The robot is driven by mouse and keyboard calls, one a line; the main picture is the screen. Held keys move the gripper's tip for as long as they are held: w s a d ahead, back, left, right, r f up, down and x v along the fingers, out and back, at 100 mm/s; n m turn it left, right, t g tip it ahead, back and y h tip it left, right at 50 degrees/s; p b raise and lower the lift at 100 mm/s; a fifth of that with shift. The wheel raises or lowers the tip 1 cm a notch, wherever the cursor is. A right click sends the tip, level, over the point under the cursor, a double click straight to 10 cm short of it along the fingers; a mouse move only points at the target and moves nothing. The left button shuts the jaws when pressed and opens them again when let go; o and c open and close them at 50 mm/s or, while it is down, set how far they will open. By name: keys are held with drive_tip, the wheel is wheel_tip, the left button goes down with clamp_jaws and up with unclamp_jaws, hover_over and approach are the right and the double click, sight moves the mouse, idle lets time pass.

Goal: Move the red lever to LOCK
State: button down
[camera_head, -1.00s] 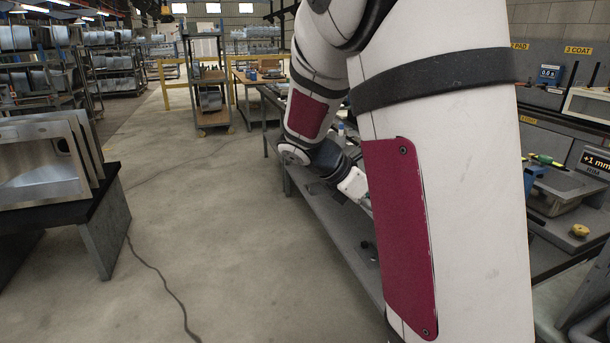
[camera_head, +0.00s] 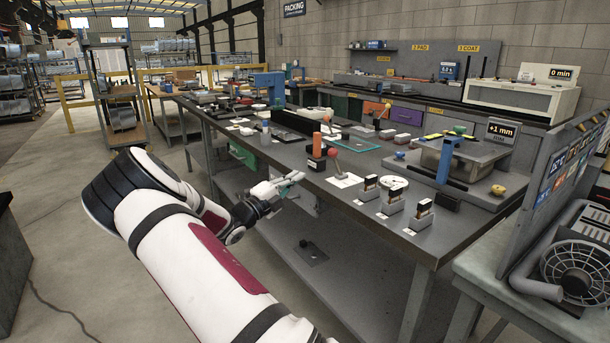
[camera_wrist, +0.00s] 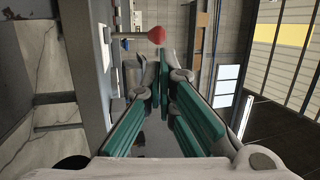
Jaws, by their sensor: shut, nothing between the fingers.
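A lever with a red ball knob (camera_head: 332,150) stands on the bench near its front edge, by a white label plate (camera_head: 344,180). The writing on the plate is too small to read, so I cannot tell the lever's setting. My gripper (camera_head: 294,178) is at the bench's front edge, left of the lever and apart from it. It is shut and empty. The wrist view shows the teal finger pads, and a red knob (camera_wrist: 156,34) on a rod beyond the fingertips.
An orange and dark block (camera_head: 317,152) stands just left of the lever. The bench (camera_head: 330,202) is crowded further back. A fan (camera_head: 578,268) stands at right.

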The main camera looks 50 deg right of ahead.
sight(329, 154)
drive_tip(key=b+x, duration=0.2)
drive_tip(key=x, duration=1)
drive_tip(key=shift+d, duration=0.3)
drive_tip(key=shift+r, duration=0.1)
